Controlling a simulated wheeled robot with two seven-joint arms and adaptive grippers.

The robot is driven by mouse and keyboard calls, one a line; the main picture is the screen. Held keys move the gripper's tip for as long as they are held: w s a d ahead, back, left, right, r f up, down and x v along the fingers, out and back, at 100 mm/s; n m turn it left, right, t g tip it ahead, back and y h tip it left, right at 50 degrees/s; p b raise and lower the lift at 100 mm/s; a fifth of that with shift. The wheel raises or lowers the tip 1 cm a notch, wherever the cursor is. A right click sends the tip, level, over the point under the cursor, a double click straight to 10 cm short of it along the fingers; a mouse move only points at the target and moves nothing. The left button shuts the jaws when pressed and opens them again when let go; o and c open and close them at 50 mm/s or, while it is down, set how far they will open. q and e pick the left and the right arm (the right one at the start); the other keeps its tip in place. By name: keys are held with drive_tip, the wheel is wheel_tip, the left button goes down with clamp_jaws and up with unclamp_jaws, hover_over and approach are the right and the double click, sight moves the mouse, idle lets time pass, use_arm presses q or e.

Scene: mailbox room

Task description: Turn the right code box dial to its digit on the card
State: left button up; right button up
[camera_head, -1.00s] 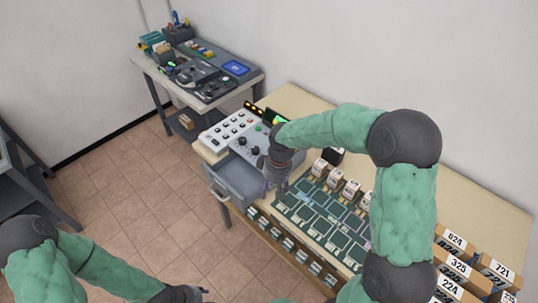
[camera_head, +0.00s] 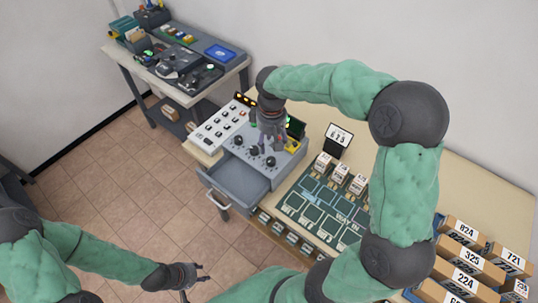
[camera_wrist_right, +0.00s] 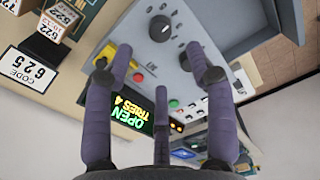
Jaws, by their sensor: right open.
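The grey code box (camera_head: 292,158) stands on the bench with several black dials on its sloped face. The right dial (camera_head: 271,162) is the one nearest the bench front. In the right wrist view a large dial (camera_wrist_right: 160,28) with a scale lies beyond the fingertips, and another (camera_wrist_right: 187,60) is partly behind a finger. My right gripper (camera_head: 268,140) is open and empty above the dials. My left gripper (camera_head: 203,272) is open and empty over the floor.
The screen (camera_wrist_right: 133,115) shows OPEN, TRIES 4. An open drawer (camera_head: 222,184) sticks out below the box. A white button panel (camera_head: 222,125) is left of it. A sorting mat (camera_head: 322,212) and numbered boxes (camera_head: 465,256) are to the right.

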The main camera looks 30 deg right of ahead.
sight(271, 159)
wheel_tip(271, 159, down, 9)
drive_tip(key=shift+f+b, duration=0.1)
drive_tip(key=shift+b, duration=0.75)
clamp_jaws()
